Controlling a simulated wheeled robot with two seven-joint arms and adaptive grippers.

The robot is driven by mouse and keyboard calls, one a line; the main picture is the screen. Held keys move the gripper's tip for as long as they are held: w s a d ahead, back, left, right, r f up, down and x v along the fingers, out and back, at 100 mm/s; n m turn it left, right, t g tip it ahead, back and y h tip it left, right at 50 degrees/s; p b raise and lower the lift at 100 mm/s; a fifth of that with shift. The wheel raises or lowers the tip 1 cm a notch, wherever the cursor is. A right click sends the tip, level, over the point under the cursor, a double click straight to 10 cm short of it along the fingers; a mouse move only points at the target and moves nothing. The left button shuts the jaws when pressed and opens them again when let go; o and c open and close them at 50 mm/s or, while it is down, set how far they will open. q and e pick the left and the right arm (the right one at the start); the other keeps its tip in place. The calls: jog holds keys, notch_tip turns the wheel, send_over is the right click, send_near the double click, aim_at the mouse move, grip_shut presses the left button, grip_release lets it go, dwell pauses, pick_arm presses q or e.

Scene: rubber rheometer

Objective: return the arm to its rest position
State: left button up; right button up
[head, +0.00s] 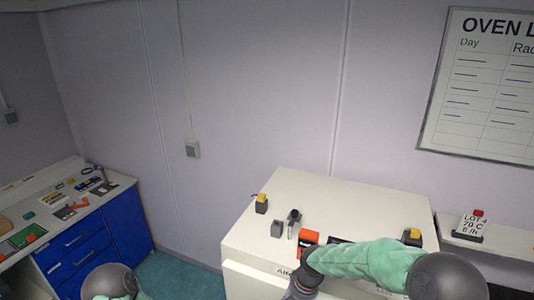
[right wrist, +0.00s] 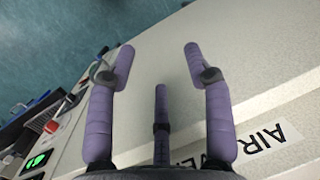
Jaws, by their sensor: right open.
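My right arm (head: 375,264), in a green sleeve, reaches in from the lower right of the head view, over the front of a white cabinet (head: 345,197). My right gripper (head: 300,287) is at its end, at the cabinet's front edge and partly cut off by the frame. In the right wrist view the purple fingers of this gripper (right wrist: 160,56) are spread apart with nothing between them. The cabinet's pale surface lies beyond them. Of my left arm only a grey joint and a bit of green sleeve (head: 108,281) show at the bottom left; its gripper is out of view.
Small grey, yellow and orange items, such as an orange block (head: 309,237), stand on the cabinet top. A blue-drawered bench (head: 80,255) with tools stands at left. An AIR label (right wrist: 268,138) is on the cabinet.

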jog(key=s+d+f+n+y, duration=0.1)
jog(key=s+d+f+y, duration=0.1)
jog(key=s+f, duration=2)
notch_tip(320, 180, down, 23)
jog(key=w+t+b, duration=0.1)
jog(key=b, duration=2.1)
jog(key=shift+d+r+b, duration=0.15)
jog(key=shift+d+b, duration=0.05)
jog(key=shift+b, duration=0.15)
